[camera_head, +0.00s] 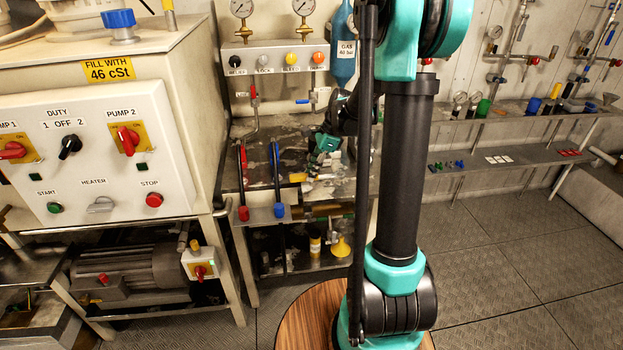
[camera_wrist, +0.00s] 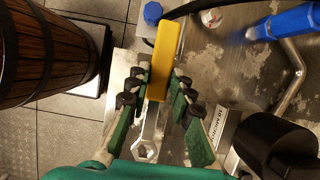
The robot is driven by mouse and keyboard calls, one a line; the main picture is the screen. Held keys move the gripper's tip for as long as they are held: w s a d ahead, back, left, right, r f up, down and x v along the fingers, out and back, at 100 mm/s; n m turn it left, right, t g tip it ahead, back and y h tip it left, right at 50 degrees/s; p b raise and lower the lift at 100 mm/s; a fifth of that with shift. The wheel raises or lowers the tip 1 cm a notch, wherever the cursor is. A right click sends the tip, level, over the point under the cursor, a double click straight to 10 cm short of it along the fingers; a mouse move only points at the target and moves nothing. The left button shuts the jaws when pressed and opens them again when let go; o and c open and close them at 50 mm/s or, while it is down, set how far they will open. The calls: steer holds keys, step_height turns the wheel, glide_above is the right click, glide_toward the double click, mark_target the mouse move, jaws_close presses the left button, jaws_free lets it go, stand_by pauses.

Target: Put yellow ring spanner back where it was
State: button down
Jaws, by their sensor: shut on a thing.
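The yellow ring spanner (camera_wrist: 165,60) has a yellow handle and a bare metal shaft ending in a ring, which lies towards the palm in the wrist view. My gripper (camera_wrist: 157,88) is shut on the spanner, with its green, black-padded fingers on both sides of it. In the head view my gripper (camera_head: 326,144) is small, over the metal bench (camera_head: 335,190). A small yellow piece shows beside it there; I cannot tell if it is the spanner. Whether the spanner touches the bench is unclear.
A blue-handled pipe (camera_wrist: 290,22) and a dark rounded object (camera_wrist: 272,145) are at right.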

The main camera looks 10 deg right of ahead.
mark_target(325, 176)
steer(key=shift+f, duration=1.45)
steer(key=shift+f, duration=0.1)
steer(key=c, duration=1.3)
jaws_free()
steer(key=shift+c, duration=0.2)
steer(key=v, duration=1.2)
steer(key=s+f+n+t+h, duration=0.1)
steer(key=s+f+n, duration=0.3)
steer(key=s+n, duration=0.2)
steer(key=s+d+f+n+t+h, duration=0.1)
steer(key=s+f+n+h, duration=0.1)
steer(key=s+n, duration=0.4)
steer(key=s+f+n+t+h, duration=0.1)
steer(key=s+f+n, duration=0.4)
steer(key=s, duration=0.5)
steer(key=shift+d+f+n+t, duration=0.35)
steer(key=shift+n+t, duration=0.15)
steer(key=shift+t, duration=0.1)
